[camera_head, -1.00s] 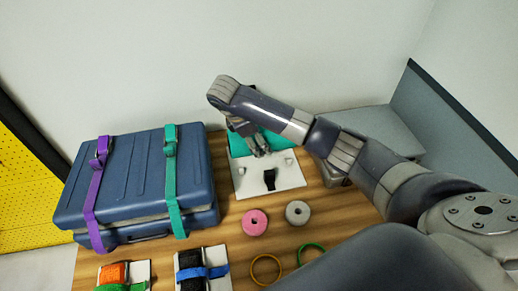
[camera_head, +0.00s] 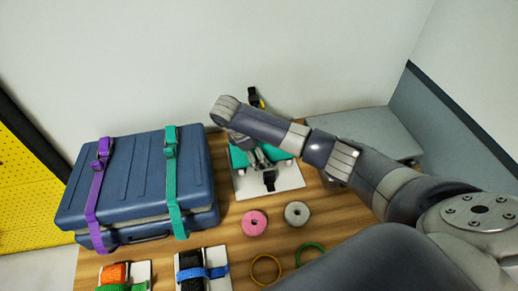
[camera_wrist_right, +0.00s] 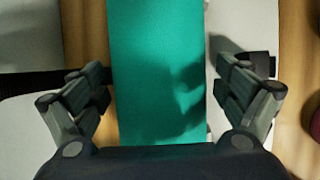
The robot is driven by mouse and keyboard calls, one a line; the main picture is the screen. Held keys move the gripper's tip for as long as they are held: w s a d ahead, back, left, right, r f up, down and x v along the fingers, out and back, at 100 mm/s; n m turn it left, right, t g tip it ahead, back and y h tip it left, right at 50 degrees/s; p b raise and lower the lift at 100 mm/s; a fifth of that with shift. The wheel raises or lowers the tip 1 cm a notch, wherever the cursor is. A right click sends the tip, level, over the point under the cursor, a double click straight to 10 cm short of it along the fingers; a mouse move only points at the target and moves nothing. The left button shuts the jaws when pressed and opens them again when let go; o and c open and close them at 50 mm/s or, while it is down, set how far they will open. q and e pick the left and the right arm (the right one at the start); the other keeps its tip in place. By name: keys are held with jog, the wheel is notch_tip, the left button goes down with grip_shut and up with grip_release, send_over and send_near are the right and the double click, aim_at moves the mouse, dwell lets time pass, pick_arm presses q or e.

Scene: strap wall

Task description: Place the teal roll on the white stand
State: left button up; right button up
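The teal roll (camera_head: 239,157) lies across the white stand (camera_head: 288,182), partly hidden by my right arm and gripper in the head view. A black strap (camera_head: 269,181) lies on the front of the stand. My right gripper (camera_head: 262,158) is over the middle of the roll. In the right wrist view the roll (camera_wrist_right: 155,115) runs between the two fingers of the gripper (camera_wrist_right: 163,72). The fingers are spread with one on each side of the roll, and a gap shows on the right side. My left gripper is not in view.
A blue suitcase (camera_head: 130,185) with purple and teal straps stands at the left. A pink roll (camera_head: 254,223) and a grey roll (camera_head: 297,213) lie in front of the stand. Yellow (camera_head: 266,269) and green (camera_head: 311,254) rings lie nearer. A grey box (camera_head: 365,135) is at the back right.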

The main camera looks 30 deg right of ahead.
jog(key=shift+a+r, duration=0.1)
jog(key=shift+r, duration=0.15)
jog(key=b+v, duration=0.1)
jog(key=v, duration=0.5)
jog(key=shift+a+r+b, duration=0.1)
jog(key=shift+a+b, duration=0.05)
jog(key=shift+b, duration=0.15)
jog(key=p+v, duration=0.2)
jog(key=v, duration=0.2)
jog(key=shift+r+p, duration=0.3)
jog(key=shift+a+r, duration=0.15)
jog(key=shift+r, duration=0.25)
